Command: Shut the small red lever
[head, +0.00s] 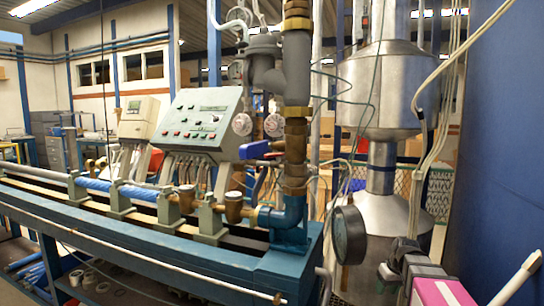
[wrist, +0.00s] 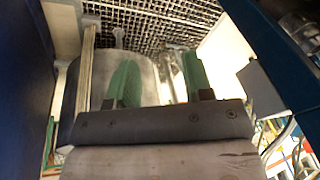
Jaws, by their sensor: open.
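I cannot make out the small red lever for sure in either view. A small reddish piece (head: 278,146) shows at the right end of a blue lever handle (head: 254,149), beside the vertical pipe in the head view; it is too small to tell what it is. My gripper shows in the wrist view (wrist: 158,80) with two green fingers spread apart and nothing between them. In the head view, part of my arm (head: 436,290) is at the lower right, to the right of the pipe and apart from it. No red lever shows near the fingers.
A blue bench (head: 150,250) with clamped pipe fittings runs along the left. A grey control panel (head: 200,122) stands above it. A round black gauge (head: 349,235) juts out near my arm. A large metal tank (head: 380,90) stands behind, and a blue wall (head: 505,150) closes the right.

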